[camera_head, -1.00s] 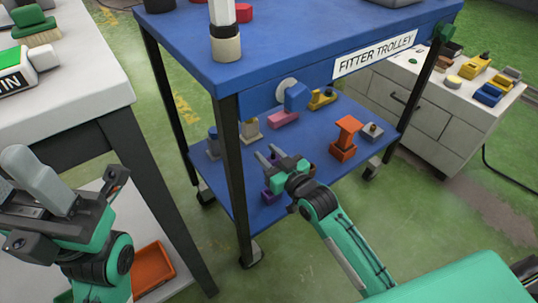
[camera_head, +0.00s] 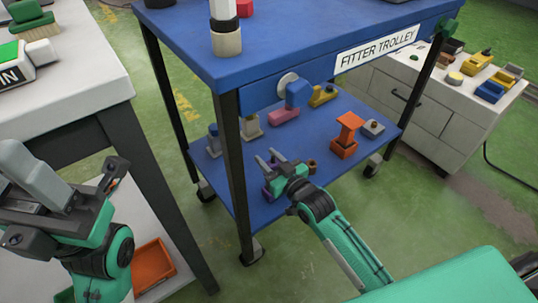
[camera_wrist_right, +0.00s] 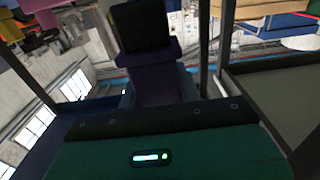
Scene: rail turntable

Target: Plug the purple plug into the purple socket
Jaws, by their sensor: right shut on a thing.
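No purple socket can be told apart for sure. My left gripper (camera_head: 75,180) is at the lower left beside the white table, its fingers apart and empty.
The trolley's lower shelf (camera_head: 228,185) holds a pink block (camera_head: 285,115), a yellow piece (camera_head: 322,96), an orange piece (camera_head: 345,137) and a grey piece (camera_head: 373,128). A dark trolley leg (camera_head: 235,170) stands left of my right gripper. A white cabinet (camera_head: 430,105) is behind.

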